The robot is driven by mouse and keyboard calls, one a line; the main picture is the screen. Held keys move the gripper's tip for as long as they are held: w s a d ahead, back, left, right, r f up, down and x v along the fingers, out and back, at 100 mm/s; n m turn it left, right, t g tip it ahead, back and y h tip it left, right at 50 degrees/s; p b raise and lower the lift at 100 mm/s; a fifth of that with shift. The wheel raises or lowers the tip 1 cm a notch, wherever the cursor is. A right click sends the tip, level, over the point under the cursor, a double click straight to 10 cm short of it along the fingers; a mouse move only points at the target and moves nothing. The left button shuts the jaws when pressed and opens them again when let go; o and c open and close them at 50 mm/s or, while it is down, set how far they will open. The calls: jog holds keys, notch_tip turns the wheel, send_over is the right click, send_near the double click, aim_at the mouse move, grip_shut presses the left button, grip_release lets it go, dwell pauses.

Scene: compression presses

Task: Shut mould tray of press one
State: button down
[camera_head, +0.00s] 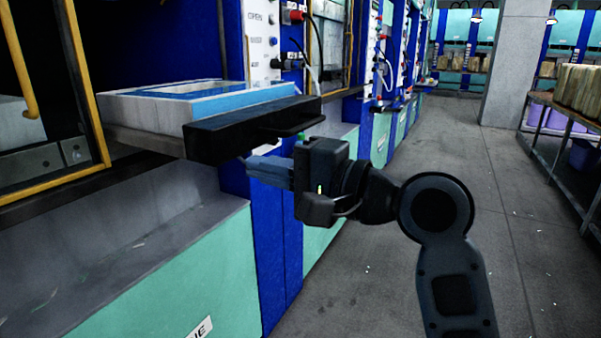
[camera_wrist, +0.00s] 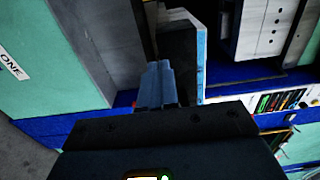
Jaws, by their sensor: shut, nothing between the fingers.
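The mould tray (camera_head: 140,106) of press one sticks out of the press opening. It has pale walls, a blue side and a black front bar (camera_head: 235,134) with a small handle ledge. In the wrist view the tray's black bar (camera_wrist: 178,62) and blue-edged side stand just beyond the fingertips. My gripper (camera_head: 250,168) is shut and empty, its fingers pointing left, just below the front bar. The fingers also show in the wrist view (camera_wrist: 156,84). I cannot tell whether they touch the bar. The tray's rear part is hidden inside the press.
A control panel (camera_head: 262,40) with buttons is on the blue press frame behind the tray. A green lower panel (camera_head: 185,265) with a label, reading ONE in the wrist view, is below. A grey aisle floor (camera_head: 400,160) lies open to the right, with a shelf rack (camera_head: 560,130) beyond.

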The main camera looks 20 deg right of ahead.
aim_at(230, 160)
jog(key=shift+x, duration=1.6)
